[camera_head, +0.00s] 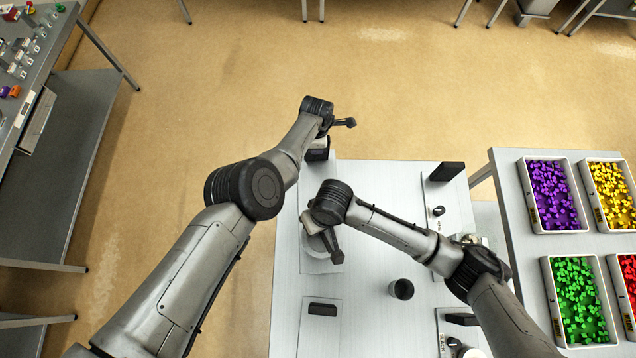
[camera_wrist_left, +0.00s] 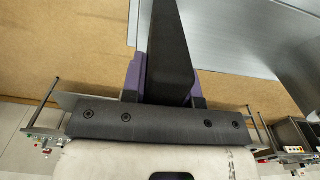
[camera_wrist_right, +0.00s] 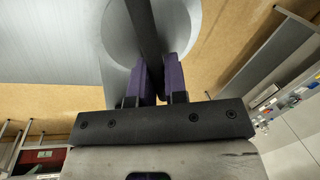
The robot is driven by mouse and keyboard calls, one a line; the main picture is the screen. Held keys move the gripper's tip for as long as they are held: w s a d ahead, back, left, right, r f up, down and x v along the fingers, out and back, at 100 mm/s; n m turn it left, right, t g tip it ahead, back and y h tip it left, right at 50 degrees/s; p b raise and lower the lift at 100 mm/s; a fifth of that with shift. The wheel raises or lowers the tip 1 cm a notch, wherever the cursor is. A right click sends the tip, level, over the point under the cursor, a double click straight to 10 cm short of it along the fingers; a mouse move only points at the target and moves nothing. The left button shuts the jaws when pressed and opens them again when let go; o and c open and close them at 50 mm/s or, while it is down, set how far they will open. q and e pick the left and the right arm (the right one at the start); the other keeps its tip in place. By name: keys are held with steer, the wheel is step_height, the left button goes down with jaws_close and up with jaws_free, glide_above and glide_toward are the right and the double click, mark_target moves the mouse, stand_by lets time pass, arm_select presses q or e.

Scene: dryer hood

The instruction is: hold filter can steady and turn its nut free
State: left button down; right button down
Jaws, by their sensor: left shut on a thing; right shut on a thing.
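In the left wrist view my left gripper (camera_wrist_left: 168,78) has its purple fingers shut on a black block (camera_wrist_left: 171,40). In the head view that arm reaches to the far left of the white table, where its fingertips are hidden. In the right wrist view my right gripper (camera_wrist_right: 161,78) is shut around a dark bar (camera_wrist_right: 143,25). Behind the bar is a round pale grey shape (camera_wrist_right: 185,20), perhaps the filter can. A pale round form (camera_head: 318,264) shows below the right hand in the head view, partly covered. I cannot make out the nut.
A dark cup (camera_head: 402,289) stands on the white table (camera_head: 375,310). A panel with a black block (camera_head: 322,309) lies in front. Other panels with black blocks (camera_head: 446,171) and knobs are at right. Bins of coloured pieces (camera_head: 553,197) stand beyond. My forearms crowd the middle.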

steer(key=n, duration=0.4)
steer(key=s+a+n+h, duration=0.1)
steer(key=n, duration=0.1)
steer(key=shift+a+n+g, duration=0.1)
steer(key=shift+n+g, duration=0.3)
steer(key=n, duration=0.2)
steer(key=s+n+h, duration=0.1)
steer(key=n, duration=0.2)
steer(key=shift+s+a, duration=0.15)
steer(key=shift+n, duration=0.3)
steer(key=c, duration=1.4)
jaws_free()
steer(key=shift+c, duration=0.2)
